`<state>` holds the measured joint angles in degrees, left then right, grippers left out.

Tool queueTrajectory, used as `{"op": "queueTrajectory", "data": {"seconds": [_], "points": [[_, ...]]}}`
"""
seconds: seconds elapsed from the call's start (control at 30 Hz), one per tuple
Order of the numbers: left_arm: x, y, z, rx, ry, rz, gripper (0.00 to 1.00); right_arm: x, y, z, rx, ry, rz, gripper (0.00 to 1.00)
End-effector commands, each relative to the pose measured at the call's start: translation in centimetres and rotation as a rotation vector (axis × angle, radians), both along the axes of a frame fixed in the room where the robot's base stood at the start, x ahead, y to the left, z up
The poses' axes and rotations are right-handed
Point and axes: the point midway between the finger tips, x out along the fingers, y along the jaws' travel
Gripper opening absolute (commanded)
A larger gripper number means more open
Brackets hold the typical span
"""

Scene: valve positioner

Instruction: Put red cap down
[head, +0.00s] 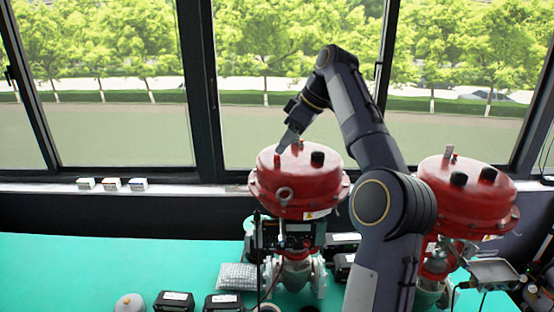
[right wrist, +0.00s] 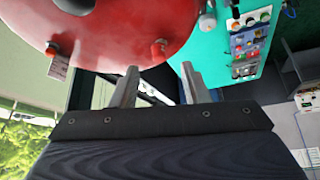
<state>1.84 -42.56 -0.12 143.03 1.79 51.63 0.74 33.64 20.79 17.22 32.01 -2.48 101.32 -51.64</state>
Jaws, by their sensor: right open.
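A red domed valve head (head: 300,185) stands in the middle of the head view, and part of it fills the upper left of the right wrist view (right wrist: 110,20). A small red piece (right wrist: 158,48), which may be the red cap, shows at the dome's edge, just beyond my fingertips. My right gripper (head: 286,142) is over the left part of the dome. In the right wrist view its two fingers (right wrist: 160,67) are spread with nothing between them. I cannot tell whether a finger touches the dome. My left gripper is not in view.
A second red valve (head: 465,190) stands at the right, beside my right arm. Small white boxes (head: 112,184) sit on the window sill. Black boxes (head: 174,301) and a bubble-wrapped packet (head: 238,277) lie on the green table (head: 90,265). Its left part is clear.

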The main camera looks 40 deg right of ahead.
Motion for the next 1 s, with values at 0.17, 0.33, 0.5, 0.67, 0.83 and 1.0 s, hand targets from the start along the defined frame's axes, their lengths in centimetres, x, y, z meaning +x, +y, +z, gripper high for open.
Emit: {"op": "queueTrajectory", "data": {"seconds": [0.17,0.33,0.5,0.67,0.83,1.0], "points": [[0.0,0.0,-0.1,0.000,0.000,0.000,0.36,1.3,0.6,-2.5,0.001,0.004,0.001,0.41],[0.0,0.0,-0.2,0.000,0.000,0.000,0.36,1.9,0.9,-3.6,0.000,0.001,-0.002,0.41],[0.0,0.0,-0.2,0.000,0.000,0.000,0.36,1.9,0.9,-3.6,0.001,0.000,-0.002,0.41],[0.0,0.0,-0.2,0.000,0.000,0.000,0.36,1.9,0.9,-3.5,0.001,0.000,-0.002,0.26],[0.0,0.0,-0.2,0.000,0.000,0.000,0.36,1.9,0.9,-3.5,0.001,0.000,-0.002,0.04],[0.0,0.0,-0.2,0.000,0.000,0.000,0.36,1.9,0.9,-3.5,0.001,0.000,-0.002,0.00]]}}
